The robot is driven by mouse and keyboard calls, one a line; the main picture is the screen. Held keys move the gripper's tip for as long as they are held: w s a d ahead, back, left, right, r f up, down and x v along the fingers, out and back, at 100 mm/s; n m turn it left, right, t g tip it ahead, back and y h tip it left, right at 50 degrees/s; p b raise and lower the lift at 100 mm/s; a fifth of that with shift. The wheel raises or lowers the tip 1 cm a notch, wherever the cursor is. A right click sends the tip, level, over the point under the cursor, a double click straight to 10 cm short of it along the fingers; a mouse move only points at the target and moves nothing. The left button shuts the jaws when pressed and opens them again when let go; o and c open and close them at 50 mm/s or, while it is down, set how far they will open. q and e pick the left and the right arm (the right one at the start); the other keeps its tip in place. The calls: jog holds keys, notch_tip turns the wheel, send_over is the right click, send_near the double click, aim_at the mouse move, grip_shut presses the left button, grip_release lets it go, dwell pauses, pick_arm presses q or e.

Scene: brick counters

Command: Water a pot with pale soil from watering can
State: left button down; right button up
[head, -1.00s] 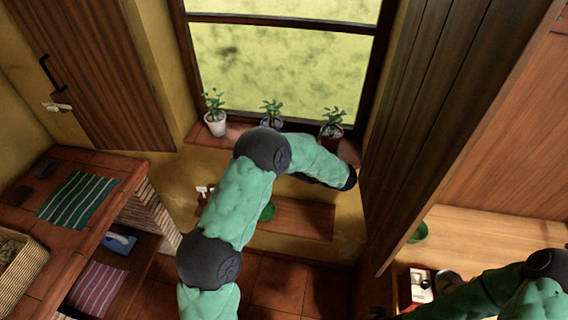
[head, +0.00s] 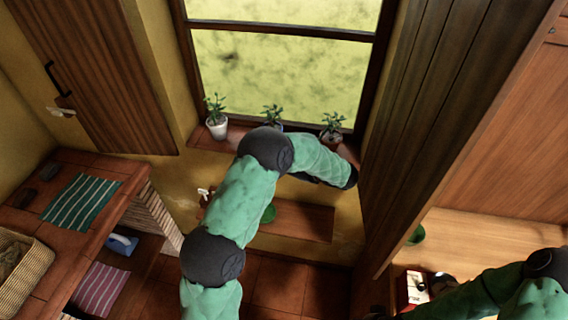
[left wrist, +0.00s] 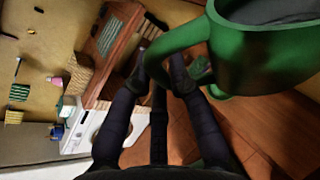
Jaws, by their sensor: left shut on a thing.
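A green watering can (left wrist: 265,55) fills the upper right of the left wrist view, with grey inside its open top. My left gripper (left wrist: 168,76) is shut on its handle. Three potted plants stand on the sill: a white pot (head: 217,130) at left, a bluish pot (head: 279,127) partly behind my arm, a brownish pot (head: 331,136) at right. Their soil is too small to judge. My right gripper is not clearly visible.
A wooden shelf (head: 305,219) lies below the sill. A tall wooden panel (head: 425,110) stands right of the window. A tiled counter (head: 115,175) is at left.

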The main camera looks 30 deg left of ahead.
pick_arm(q)
jog(key=shift+m+g+y, duration=0.3)
jog(key=shift+m+g, duration=0.1)
jog(key=shift+m, duration=0.3)
jog(key=shift+w+r+p, duration=0.15)
jog(key=shift+r+p, duration=1.2)
jog(key=shift+w+r+p, duration=0.15)
jog(key=shift+r+p, duration=1.15)
jog(key=shift+p, duration=0.05)
jog(key=shift+m+g, duration=0.5)
jog(key=shift+m, duration=0.2)
jog(key=shift+w+d+r+p, duration=0.1)
jog(key=shift+w+r+p, duration=0.1)
jog(key=shift+r+p, duration=0.45)
jog(key=shift+w+d+r+p, duration=0.1)
jog(key=shift+w+r+p, duration=0.1)
jog(key=shift+r+p, duration=0.5)
jog(key=shift+w+r+p, duration=0.2)
jog(key=shift+r+p, duration=0.45)
jog(key=shift+w+r+p, duration=0.15)
jog(key=shift+r+p, duration=0.2)
jog(key=shift+f, duration=0.1)
